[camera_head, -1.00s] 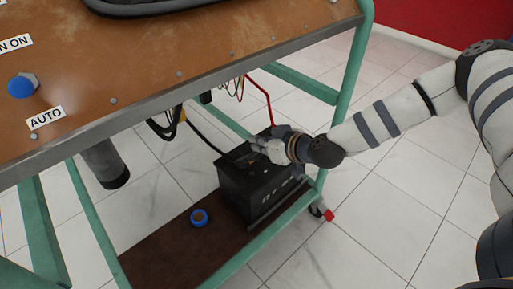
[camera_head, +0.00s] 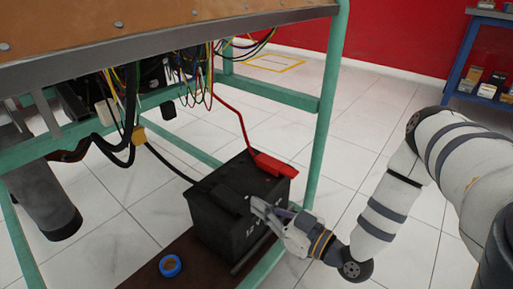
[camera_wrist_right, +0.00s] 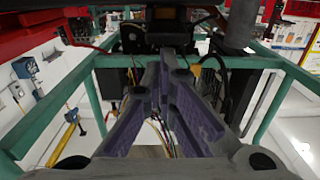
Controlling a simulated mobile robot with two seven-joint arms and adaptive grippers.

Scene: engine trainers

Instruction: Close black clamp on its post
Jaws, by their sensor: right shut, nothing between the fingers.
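The black battery (camera_head: 225,225) stands on the lower shelf in the head view. A black cable runs to a dark clamp (camera_head: 226,196) on the battery's top near the front; dark on dark, its jaws and post cannot be told apart. A red clamp (camera_head: 272,164) with a red cable sits at the back right of the battery top. My right gripper (camera_head: 258,205) is shut and empty at the battery's front right, near its upper edge; contact cannot be told. Its shut fingers (camera_wrist_right: 167,62) also show in the right wrist view. My left gripper is not in view.
The green trainer frame (camera_head: 320,130) has a post behind and right of the battery. Hanging wires (camera_head: 125,105) are under the orange panel (camera_head: 150,15). A blue tape roll (camera_head: 170,266) lies on the brown shelf (camera_head: 135,275). Open tiled floor is at right.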

